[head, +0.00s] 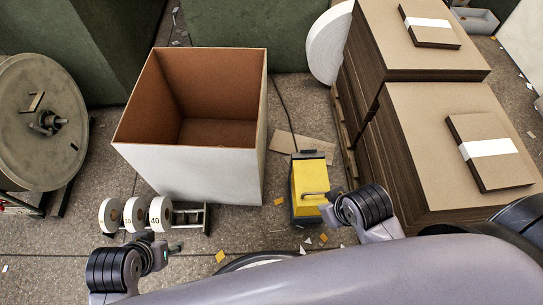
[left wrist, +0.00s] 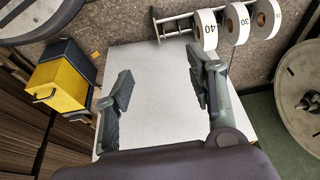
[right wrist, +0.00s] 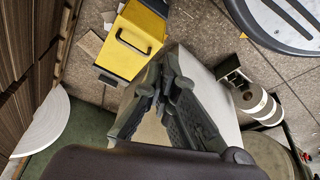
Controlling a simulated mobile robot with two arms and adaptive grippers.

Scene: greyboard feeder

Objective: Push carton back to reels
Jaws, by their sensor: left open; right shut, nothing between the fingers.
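The carton (head: 190,170) stands open-topped on the floor in the head view, white outside and brown inside, and looks empty. The small numbered reels (head: 135,215) sit on a low rack just in front of its near wall, towards its left; they also show in the left wrist view (left wrist: 237,24) and right wrist view (right wrist: 262,106). My left gripper (left wrist: 160,78) is open and empty over a pale flat surface, apparently a carton wall. My right gripper (right wrist: 160,85) is shut and empty, close to a pale carton surface. Contact cannot be told; the fingertips are unclear in the head view.
A yellow box (head: 310,188) stands right of the carton; a flat cardboard piece (head: 300,148) lies behind it. Tall greyboard stacks (head: 440,110) fill the right, with a white roll (head: 328,45) beside them. A large grey reel (head: 45,95) stands left. Scraps litter the floor.

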